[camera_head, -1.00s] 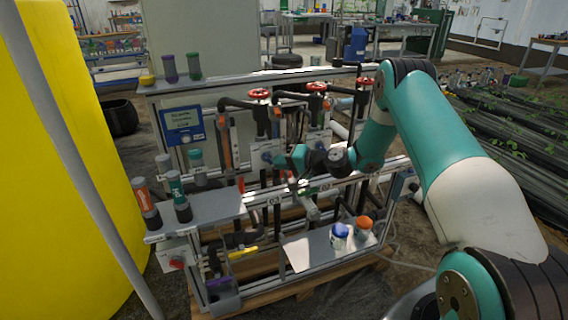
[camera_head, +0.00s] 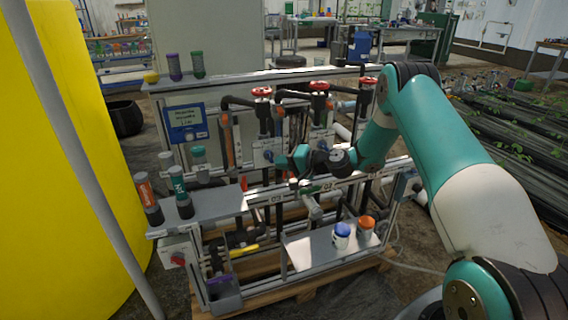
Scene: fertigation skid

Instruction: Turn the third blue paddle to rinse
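A blue paddle (camera_head: 268,156) shows on a grey box on the skid, just left of my wrist. A second blue paddle (camera_head: 322,146) is on the grey box to its right, partly behind my arm. A bluish part on a small box (camera_head: 402,186) at the skid's right end may be a further paddle; it is too small to tell. My gripper (camera_head: 277,161) reaches from the right across the skid, its end close to the left paddle. Whether it touches is not clear. Its fingers are too small and dark to tell open from shut.
Red handwheels (camera_head: 319,87) stand on the upper pipes. A blue display (camera_head: 185,119) is at the left. Bottles (camera_head: 180,195) stand on the left shelf, and blue-lidded and orange-lidded jars (camera_head: 342,236) on the low front shelf. A yellow tank (camera_head: 60,180) fills the far left.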

